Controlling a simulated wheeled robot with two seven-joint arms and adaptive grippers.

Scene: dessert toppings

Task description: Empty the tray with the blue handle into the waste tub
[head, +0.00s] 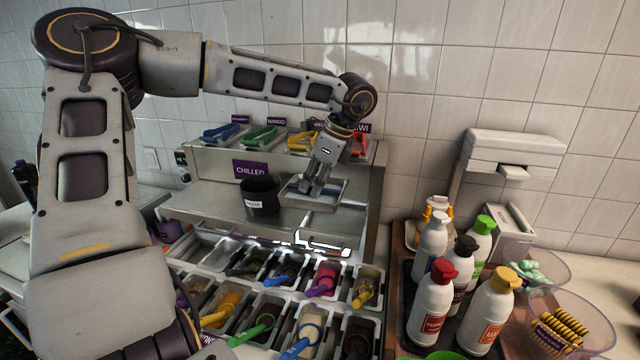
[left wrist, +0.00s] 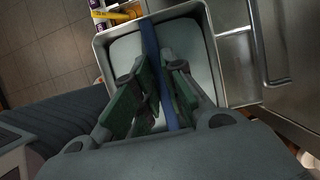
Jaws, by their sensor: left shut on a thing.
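My left gripper (head: 316,188) is shut on the blue handle (left wrist: 150,42) of a metal tray (head: 338,188). In the left wrist view the handle runs between the two fingers, across the tray (left wrist: 103,58). The part of the tray's inside that shows there is plain pale grey, with no pieces visible; the fingers hide part of it. In the head view the tray looks about level, at the chilled counter. The black waste tub (head: 261,197) with a white label stands just left of the tray, upright. Its inside looks dark, and its contents cannot be told.
Blue (head: 222,132), green (head: 260,134) and other coloured handles lie along the top shelf behind. Several topping pans with coloured spoons (head: 322,283) fill the front. Sauce bottles (head: 432,305) and clear bowls (head: 570,325) stand at right. A wall dispenser (head: 513,153) hangs behind them.

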